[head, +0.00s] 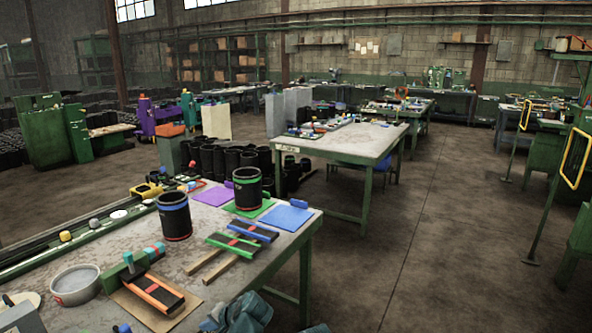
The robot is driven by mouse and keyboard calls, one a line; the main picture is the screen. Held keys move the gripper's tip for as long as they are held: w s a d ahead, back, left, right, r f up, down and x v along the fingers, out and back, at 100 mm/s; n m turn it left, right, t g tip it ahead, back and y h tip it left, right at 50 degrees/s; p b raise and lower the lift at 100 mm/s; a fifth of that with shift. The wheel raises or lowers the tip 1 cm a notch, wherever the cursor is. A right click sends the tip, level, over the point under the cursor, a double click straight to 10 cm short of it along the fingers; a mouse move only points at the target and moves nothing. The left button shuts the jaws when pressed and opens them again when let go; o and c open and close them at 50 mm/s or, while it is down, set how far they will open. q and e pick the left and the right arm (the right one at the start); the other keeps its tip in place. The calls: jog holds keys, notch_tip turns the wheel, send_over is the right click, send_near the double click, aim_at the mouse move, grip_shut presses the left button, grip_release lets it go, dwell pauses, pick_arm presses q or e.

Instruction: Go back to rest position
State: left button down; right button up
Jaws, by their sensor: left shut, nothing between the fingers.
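Two black rubber sleeves stand upright on the near workbench (215,289). The blue-banded sleeve (174,218) stands at the middle of the bench. The green-banded sleeve (247,190) stands on a green mat (266,207). A purple mat (210,196) and a blue mat (286,218) lie on either side, both without a sleeve. My left gripper (238,313) appears as a teal-grey shape at the bottom edge, shut and apart from both sleeves. Its fingertips are hard to make out. Only a teal sliver at the bottom edge may be my right arm; its gripper is not visible.
Another worktable (345,142) stands behind. The floor (430,240) to the right is clear.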

pick_arm(q)
jog(key=s+d+g+h+p, duration=0.4)
jog(key=s+d+h+p, duration=0.2)
jog(key=s+d, duration=1.1)
jog(key=shift+d+n+g+h, duration=0.3)
jog(key=shift+g+h, duration=0.1)
jog(key=shift+h, duration=0.2)
